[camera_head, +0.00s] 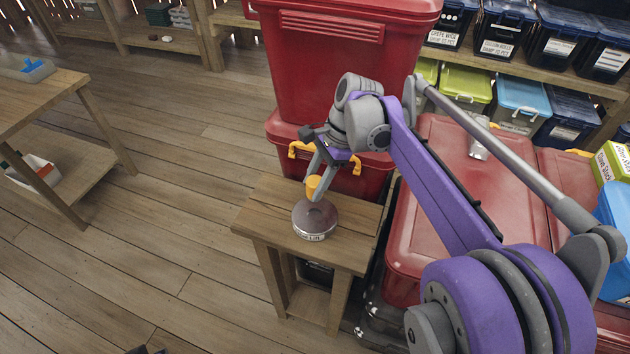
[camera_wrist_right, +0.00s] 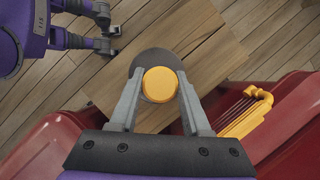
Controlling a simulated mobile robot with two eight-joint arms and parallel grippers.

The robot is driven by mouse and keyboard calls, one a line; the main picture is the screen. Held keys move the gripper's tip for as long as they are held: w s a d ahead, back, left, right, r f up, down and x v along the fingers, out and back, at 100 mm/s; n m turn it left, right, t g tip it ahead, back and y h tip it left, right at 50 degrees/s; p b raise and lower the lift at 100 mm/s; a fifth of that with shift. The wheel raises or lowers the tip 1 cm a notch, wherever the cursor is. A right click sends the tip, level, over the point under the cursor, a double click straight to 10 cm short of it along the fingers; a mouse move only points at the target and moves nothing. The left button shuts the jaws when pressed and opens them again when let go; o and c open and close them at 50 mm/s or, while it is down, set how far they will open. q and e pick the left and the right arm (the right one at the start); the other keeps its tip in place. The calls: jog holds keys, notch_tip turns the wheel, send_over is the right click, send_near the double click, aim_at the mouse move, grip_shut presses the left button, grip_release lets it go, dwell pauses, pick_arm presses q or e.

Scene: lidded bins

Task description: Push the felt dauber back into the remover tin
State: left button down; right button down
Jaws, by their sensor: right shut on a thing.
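The felt dauber shows as an orange round cap (camera_head: 313,188). My right gripper (camera_head: 317,180) is shut on it, and the fingers hug its sides in the right wrist view, where the cap (camera_wrist_right: 160,84) lies between them. The remover tin (camera_head: 315,220) is a low, dull purple-brown round tin with a white label, upright on a small wooden stand. The cap is at the tin's back edge in the head view. In the wrist view it covers much of the dark tin top (camera_wrist_right: 150,60). Whether dauber and tin touch cannot be told.
The small wooden stand (camera_head: 260,222) has bare top around the tin. Stacked red bins (camera_head: 330,85) with yellow handles rise right behind it, and a red lidded bin (camera_head: 412,215) stands close on its right. Open plank floor (camera_head: 150,235) lies to the left.

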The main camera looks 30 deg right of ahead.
pick_arm(q)
jog(key=shift+s+a, duration=0.1)
jog(key=shift+s, duration=0.05)
pick_arm(e)
jog(key=shift+s+a, duration=0.1)
jog(key=shift+s, duration=0.05)
